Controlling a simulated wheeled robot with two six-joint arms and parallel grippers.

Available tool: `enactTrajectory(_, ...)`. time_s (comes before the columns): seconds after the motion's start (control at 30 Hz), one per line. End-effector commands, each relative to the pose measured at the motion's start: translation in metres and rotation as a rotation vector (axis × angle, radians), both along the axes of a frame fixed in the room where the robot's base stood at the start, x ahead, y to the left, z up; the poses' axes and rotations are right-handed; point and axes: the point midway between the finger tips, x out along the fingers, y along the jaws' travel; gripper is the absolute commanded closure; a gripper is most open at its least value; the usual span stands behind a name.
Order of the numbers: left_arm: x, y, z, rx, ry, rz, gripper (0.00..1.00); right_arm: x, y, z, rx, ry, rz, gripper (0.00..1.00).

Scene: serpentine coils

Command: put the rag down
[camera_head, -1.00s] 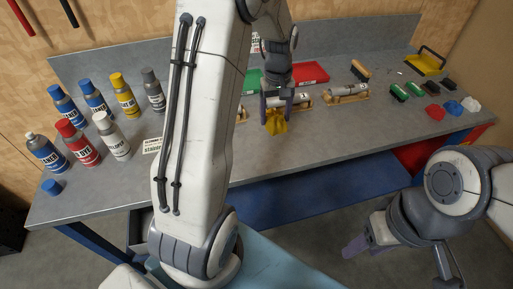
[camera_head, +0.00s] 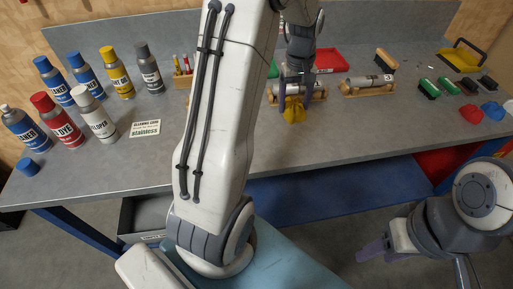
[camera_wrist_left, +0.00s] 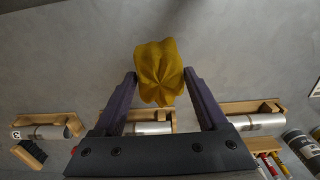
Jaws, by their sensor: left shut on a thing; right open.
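A yellow rag (camera_head: 294,109) hangs crumpled from my left gripper (camera_head: 293,97), over the middle of the grey workbench (camera_head: 330,128) and in front of a metal coil on a wooden cradle. In the left wrist view, the rag (camera_wrist_left: 158,70) is pinched between the two fingertips of the gripper (camera_wrist_left: 160,78), with grey surface behind it. I cannot tell whether the rag touches the bench. My right gripper (camera_head: 374,251) is open and empty, low at the right, off the bench's front edge.
Several spray cans stand at the left, with a stainless label card (camera_head: 145,128) beside them. Coils on cradles (camera_head: 368,85) line the middle. The bench front is clear.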

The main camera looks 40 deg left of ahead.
Motion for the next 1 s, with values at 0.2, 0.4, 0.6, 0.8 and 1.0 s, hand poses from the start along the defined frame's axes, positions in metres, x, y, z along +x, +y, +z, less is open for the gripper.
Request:
enactTrajectory(0.2, -0.030, 0.021, -0.020, -0.001, 0.005, 0.007, 0.69, 0.000, 0.000, 0.006, 0.000, 0.000, 0.000, 0.50)
enactTrajectory(0.4, -0.067, 0.046, -0.048, -0.003, 0.006, 0.006, 0.69, 0.000, 0.000, 0.014, 0.000, 0.000, 0.000, 0.50)
enactTrajectory(0.6, -0.090, 0.063, -0.066, -0.001, 0.002, 0.001, 0.69, 0.000, 0.000, 0.018, 0.000, 0.000, 0.000, 0.50)
enactTrajectory(0.8, -0.095, 0.065, -0.082, -0.003, 0.005, -0.004, 0.70, 0.000, 0.000, 0.021, 0.000, 0.000, 0.000, 0.50)
enactTrajectory(1.0, -0.094, 0.065, -0.108, -0.002, 0.003, -0.003, 0.70, 0.000, 0.000, 0.026, 0.000, 0.000, 0.000, 0.50)
